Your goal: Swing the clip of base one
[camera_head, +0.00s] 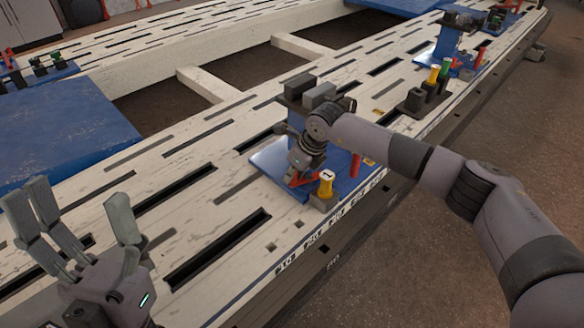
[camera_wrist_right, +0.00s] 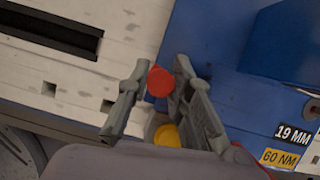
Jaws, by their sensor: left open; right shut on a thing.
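Base one is a blue plate (camera_head: 270,162) with a blue block and dark grey jaws on top, on the pale slotted bench. A yellow piece marked 1 (camera_head: 326,184) stands at its front corner; a yellow top also shows in the right wrist view (camera_wrist_right: 167,136). My right gripper (camera_head: 297,166) is low over the plate, shut on the clip's red handle (camera_wrist_right: 160,82), whose round end shows between the fingers. The rest of the clip is mostly hidden by the gripper. My left gripper (camera_head: 82,225) is open and empty at lower left, over the bench.
A second red post (camera_head: 355,164) stands on the plate's right side. Beyond it are a dark holder with green and yellow pieces (camera_head: 429,90) and another blue base (camera_head: 447,47). A large blue plate (camera_head: 60,125) lies at left. The bench between my left gripper and base one is clear.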

